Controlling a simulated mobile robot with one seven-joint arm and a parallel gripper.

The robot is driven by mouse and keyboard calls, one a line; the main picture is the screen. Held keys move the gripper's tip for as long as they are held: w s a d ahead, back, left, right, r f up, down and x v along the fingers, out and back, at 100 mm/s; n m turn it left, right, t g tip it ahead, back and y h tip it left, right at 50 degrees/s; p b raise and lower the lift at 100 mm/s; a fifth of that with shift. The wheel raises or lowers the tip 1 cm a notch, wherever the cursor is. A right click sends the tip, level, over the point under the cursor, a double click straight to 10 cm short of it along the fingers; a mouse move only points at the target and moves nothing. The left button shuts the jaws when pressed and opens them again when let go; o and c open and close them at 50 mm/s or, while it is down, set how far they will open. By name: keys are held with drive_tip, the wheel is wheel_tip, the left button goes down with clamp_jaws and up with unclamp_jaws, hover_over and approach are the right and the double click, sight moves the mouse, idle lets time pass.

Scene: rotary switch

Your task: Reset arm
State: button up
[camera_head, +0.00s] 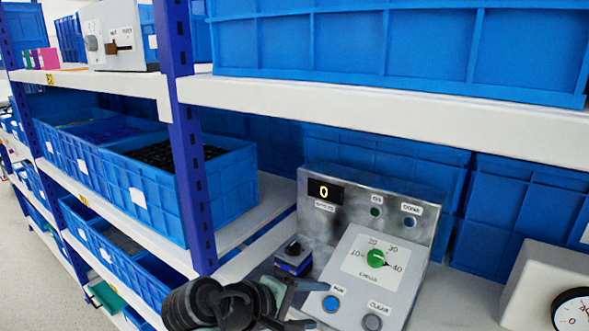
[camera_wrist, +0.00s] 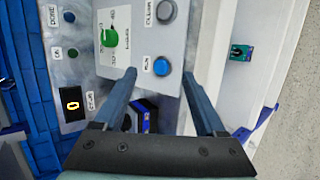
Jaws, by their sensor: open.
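A grey metal control box (camera_head: 340,225) stands on the middle shelf. Its sloped white panel (camera_head: 350,285) bears a green rotary knob (camera_head: 376,258) with a scale from 10 to 40. The knob's white mark points toward 40. A dark display (camera_head: 324,191) reads 0 in yellow. Below the knob are a blue button (camera_head: 331,304) and a grey button (camera_head: 373,322). My gripper (camera_head: 318,306) is open and empty, near the panel's lower left. In the wrist view, my gripper (camera_wrist: 159,75) has its fingertips either side of the blue button (camera_wrist: 161,67), apart from the green knob (camera_wrist: 110,38).
A small blue-and-black switch box (camera_head: 293,260) stands left of the panel, close to my gripper. A blue shelf post (camera_head: 186,150) and blue crates (camera_head: 150,190) are at left. A white box with a gauge (camera_head: 572,310) is at right. The upper shelf edge (camera_head: 400,120) overhangs.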

drive_tip(key=s+a+r+m+t+y, duration=0.1)
drive_tip(key=s+r+m+t+y, duration=0.2)
drive_tip(key=r, duration=1.1)
drive_tip(key=s+a+r+m+t+y, duration=0.1)
drive_tip(key=s+r+m+t+y, duration=0.1)
drive_tip(key=s+r+t, duration=0.6)
drive_tip(key=s+a+r+m+t+y, duration=0.1)
drive_tip(key=s+r+m+t+y, duration=0.2)
drive_tip(key=r, duration=1.8)
drive_tip(key=s+m+t, duration=0.1)
drive_tip(key=s+t, duration=0.2)
drive_tip(key=t, duration=0.3)
drive_tip(key=shift+s+r+m+y, duration=0.2)
drive_tip(key=shift+s+m+y, duration=0.1)
drive_tip(key=shift+s, duration=0.05)
